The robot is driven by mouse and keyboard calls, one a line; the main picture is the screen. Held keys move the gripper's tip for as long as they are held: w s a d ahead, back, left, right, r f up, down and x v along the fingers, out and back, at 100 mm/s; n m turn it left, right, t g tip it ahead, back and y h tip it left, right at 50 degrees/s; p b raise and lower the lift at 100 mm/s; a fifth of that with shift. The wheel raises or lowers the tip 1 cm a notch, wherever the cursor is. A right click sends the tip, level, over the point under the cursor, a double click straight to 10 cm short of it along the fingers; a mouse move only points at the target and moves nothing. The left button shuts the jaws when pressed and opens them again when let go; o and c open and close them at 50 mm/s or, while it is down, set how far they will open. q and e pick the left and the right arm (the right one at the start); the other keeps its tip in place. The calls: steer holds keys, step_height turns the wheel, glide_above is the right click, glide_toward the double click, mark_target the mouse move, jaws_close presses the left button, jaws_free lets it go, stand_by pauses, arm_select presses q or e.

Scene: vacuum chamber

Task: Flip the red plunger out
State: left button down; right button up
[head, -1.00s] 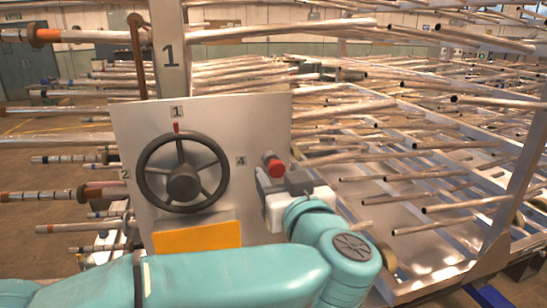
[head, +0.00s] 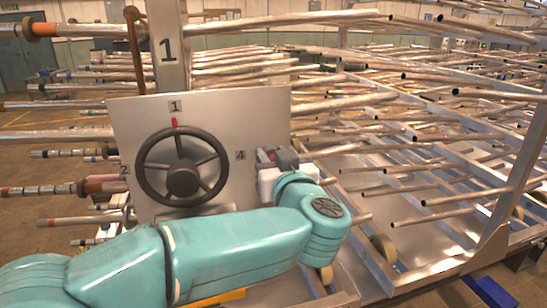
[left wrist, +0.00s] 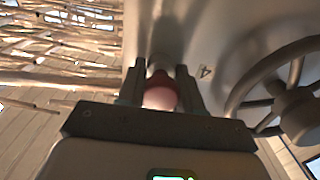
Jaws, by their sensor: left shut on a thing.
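The red plunger (left wrist: 160,96) is on the grey panel (head: 240,110), right of the black handwheel (head: 182,177). In the left wrist view it lies between the two dark fingers of my left gripper (left wrist: 170,80), which is shut on it. In the head view my left gripper (head: 274,160) is at the panel's right edge, beside the label 4, and hides most of the plunger. The handwheel also shows at the right of the left wrist view (left wrist: 305,112). My right gripper is not in view.
Many metal tubes (head: 440,125) stick out behind and right of the panel, over a metal frame. A yellow-orange plate (head: 222,298) shows below my left arm, mostly hidden. A red mark (head: 174,123) sits at the wheel's top, under label 1.

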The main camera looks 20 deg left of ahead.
arm_select(q)
steer(key=v, duration=0.2)
steer(key=shift+s+d+r+p, duration=0.1)
steer(key=shift+s+d+p, duration=0.1)
steer(key=shift+p, duration=0.15)
steer(key=c, duration=0.8)
jaws_free()
steer(key=shift+s, duration=0.1)
steer(key=b+v, duration=0.2)
steer(key=v, duration=1.4)
steer(key=shift+s+d+b, duration=0.15)
steer(key=shift+b, duration=0.2)
